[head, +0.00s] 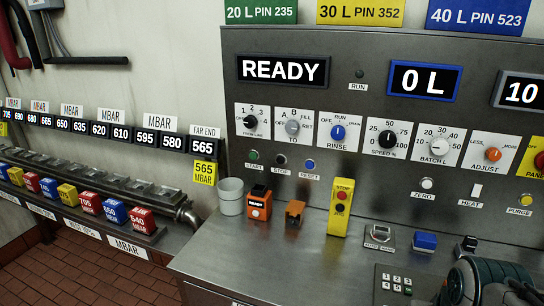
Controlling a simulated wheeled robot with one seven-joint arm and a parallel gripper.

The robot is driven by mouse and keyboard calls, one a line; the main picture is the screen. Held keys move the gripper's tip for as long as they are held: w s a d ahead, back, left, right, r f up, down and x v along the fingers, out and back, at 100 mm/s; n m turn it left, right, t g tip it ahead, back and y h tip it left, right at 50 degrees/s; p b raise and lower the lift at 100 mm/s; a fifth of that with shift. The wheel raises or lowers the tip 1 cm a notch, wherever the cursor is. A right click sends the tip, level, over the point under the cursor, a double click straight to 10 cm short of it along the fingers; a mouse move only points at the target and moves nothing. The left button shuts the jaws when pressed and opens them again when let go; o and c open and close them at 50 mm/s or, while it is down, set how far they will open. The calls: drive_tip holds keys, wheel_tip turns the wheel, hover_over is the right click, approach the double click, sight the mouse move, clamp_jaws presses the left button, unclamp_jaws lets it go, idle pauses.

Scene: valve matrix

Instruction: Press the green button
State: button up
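A small green button (254,154) sits at the lower left of the grey panel, above a label reading START. The screen (283,70) above reads READY. My gripper is not in view; a dark rounded shape at the bottom right corner may be part of my arm, but I cannot tell.
On the steel counter (275,262) stand a grey cup (231,197), an orange device (258,209), an orange bracket (295,213) and an upright yellow stop box (341,215). A keypad (394,283) is at the front. Coloured blocks and pipes line the left wall.

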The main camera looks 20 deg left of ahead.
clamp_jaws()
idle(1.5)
